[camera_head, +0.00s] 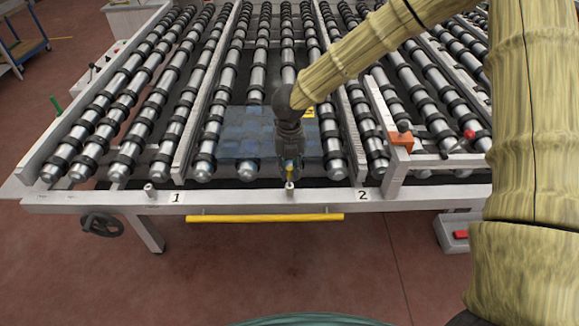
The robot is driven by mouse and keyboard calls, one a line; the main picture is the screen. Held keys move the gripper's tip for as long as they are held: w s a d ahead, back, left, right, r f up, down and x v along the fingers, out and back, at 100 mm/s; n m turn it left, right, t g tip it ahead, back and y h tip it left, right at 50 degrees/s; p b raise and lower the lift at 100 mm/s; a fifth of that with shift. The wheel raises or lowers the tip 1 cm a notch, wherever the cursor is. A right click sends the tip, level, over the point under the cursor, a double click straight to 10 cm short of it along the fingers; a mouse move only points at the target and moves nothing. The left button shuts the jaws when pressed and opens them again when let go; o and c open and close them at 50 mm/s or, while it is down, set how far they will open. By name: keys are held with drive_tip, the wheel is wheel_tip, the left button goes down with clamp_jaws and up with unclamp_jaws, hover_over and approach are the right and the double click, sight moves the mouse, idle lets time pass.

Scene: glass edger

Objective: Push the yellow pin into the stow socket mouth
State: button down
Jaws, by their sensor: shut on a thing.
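My gripper (290,162) points down over the front rail of the roller table, between the labels 1 and 2. It is shut on the yellow pin (289,173), of which only a small yellow part shows between the fingers. A short pale socket (290,187) stands on the front rail directly below the pin. The pin's lower end is at or just above the socket mouth; I cannot tell whether it is inside. A similar pale socket (149,188) stands on the rail farther left, beside label 1.
Roller rows (190,95) fill the table behind my gripper, with a bluish glass sheet (240,140) on them. A yellow bar (265,218) runs along the front below the rail. An orange block (402,139) sits on a frame at right. A handwheel (101,224) is at left.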

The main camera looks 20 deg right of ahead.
sight(290, 183)
drive_tip(key=shift+f+b, duration=1)
drive_tip(key=shift+f, duration=1.3)
idle(0.5)
drive_tip(key=c, duration=1.2)
unclamp_jaws()
drive_tip(key=shift+c, duration=0.2)
drive_tip(key=shift+r, duration=0.15)
wheel_tip(290, 183, up, 12)
drive_tip(key=shift+f, duration=0.1)
